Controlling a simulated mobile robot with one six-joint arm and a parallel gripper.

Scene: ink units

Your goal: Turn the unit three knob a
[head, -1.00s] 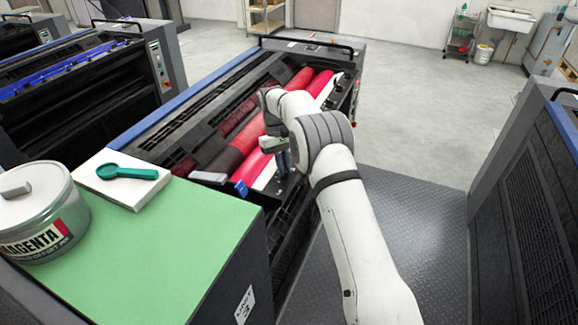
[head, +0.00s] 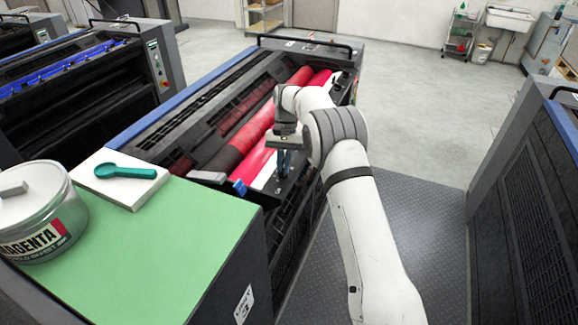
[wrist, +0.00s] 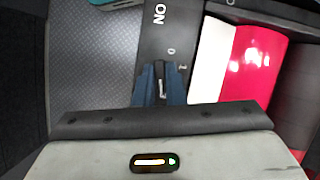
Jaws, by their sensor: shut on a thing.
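My gripper (head: 284,165) points down at the near right side of the open printing unit, beside the pink-red roller (head: 258,155). In the wrist view my gripper (wrist: 161,88) has its blue-grey fingers closed on a small dark knob (wrist: 161,80). The knob sits on a dark panel (wrist: 168,35) with upside-down or sideways white marks "ON", "0" and "1". The fingers hide most of the knob, so its exact setting cannot be told. A label (head: 243,304) reading unit 3 is on the near cabinet's side.
A magenta ink can (head: 38,215) and a white block (head: 118,180) with a teal spoon (head: 125,171) stand on the green top (head: 150,260). A blue piece (head: 240,187) juts up near my gripper. Another dark unit (head: 530,200) stands right, beyond the plate floor (head: 425,230).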

